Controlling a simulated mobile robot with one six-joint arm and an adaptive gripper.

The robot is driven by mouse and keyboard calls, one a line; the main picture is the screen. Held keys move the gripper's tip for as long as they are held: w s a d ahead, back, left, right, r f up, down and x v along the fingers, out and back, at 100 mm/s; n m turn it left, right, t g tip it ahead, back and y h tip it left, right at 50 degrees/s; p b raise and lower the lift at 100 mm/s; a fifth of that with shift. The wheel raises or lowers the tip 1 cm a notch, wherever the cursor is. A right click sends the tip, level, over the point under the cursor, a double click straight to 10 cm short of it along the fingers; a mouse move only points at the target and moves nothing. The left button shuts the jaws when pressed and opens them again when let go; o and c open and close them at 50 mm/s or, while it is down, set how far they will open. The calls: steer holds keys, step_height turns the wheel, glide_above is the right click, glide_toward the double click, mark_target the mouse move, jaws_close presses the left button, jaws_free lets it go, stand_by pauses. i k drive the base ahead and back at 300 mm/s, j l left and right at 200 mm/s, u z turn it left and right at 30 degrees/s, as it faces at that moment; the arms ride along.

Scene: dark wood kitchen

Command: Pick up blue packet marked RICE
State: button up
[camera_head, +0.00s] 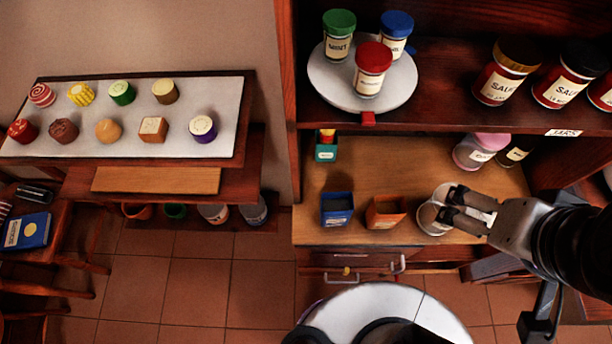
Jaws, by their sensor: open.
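A dark blue open-topped packet (337,209) stands upright on the wooden counter, left of an orange packet. It has a pale label low on its front, too small to read, so I cannot confirm the RICE marking. My gripper (445,203) is open, to the right of both packets. Its fingers point left and show over a pair of white round containers (431,222), partly hiding them. I cannot tell whether the fingers touch them. Nothing is seen held between the fingers.
The orange packet (386,212) stands between the blue packet and my gripper. A teal box (326,152) and a pink-lidded jar (474,152) are further back. The shelf above holds a round white tray (327,87) and jars (502,80).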

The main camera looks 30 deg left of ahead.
mark_target(335, 208)
steer(key=k+j+u, duration=0.1)
steer(key=u, duration=0.35)
steer(key=k+j+u, duration=0.1)
steer(key=u, duration=0.4)
steer(key=i+l+u, duration=0.1)
steer(key=l+u, duration=0.5)
steer(key=k+l+u, duration=0.15)
steer(key=l, duration=0.2)
steer(key=l+u, duration=0.2)
steer(key=l, duration=0.2)
steer(key=k+l+u, duration=0.15)
steer(key=l, duration=0.15)
